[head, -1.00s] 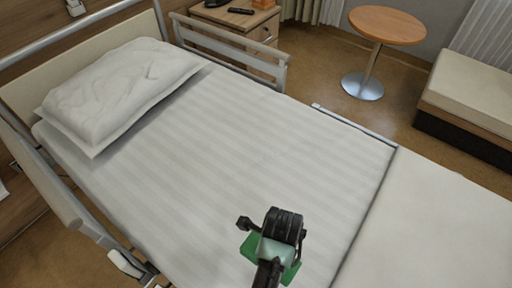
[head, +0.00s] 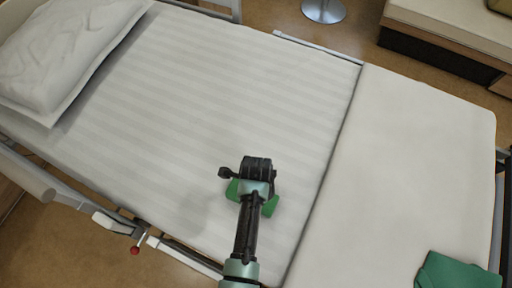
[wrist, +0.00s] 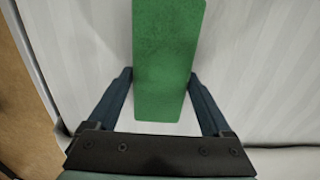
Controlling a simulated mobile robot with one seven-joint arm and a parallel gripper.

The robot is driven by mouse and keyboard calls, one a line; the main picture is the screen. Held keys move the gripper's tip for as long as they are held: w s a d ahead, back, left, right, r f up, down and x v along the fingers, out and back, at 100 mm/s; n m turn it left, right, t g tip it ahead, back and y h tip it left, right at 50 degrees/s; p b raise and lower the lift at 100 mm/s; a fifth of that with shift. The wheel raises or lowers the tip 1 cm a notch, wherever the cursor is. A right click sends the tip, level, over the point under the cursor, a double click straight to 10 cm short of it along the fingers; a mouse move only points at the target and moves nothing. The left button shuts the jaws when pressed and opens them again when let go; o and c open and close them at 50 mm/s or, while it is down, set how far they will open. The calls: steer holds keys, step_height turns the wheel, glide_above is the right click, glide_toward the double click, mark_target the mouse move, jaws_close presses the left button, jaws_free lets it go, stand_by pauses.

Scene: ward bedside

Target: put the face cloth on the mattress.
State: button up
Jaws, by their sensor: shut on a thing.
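The green face cloth (wrist: 168,60) is between the two fingers of my gripper (wrist: 160,80) in the wrist view, reaching beyond them towards the top edge. In the head view, the cloth's edges (head: 270,207) show on both sides under my gripper (head: 252,192), which hides its middle. My gripper is shut on the cloth, over the near part of the mattress (head: 200,90) with its striped white cover. A faint shadow lies on the mattress to the left. I cannot tell how far the cloth is above the mattress.
A white pillow (head: 65,55) lies at the left. A plain pale section (head: 410,150) continues the bed to the right, with a darker green folded cloth (head: 455,272) at its near corner. A rail (head: 120,222) runs along the near side. The striped middle is clear.

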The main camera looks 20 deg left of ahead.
steer(key=shift+f, duration=0.2)
steer(key=o, duration=1.1)
steer(key=shift+r, duration=0.1)
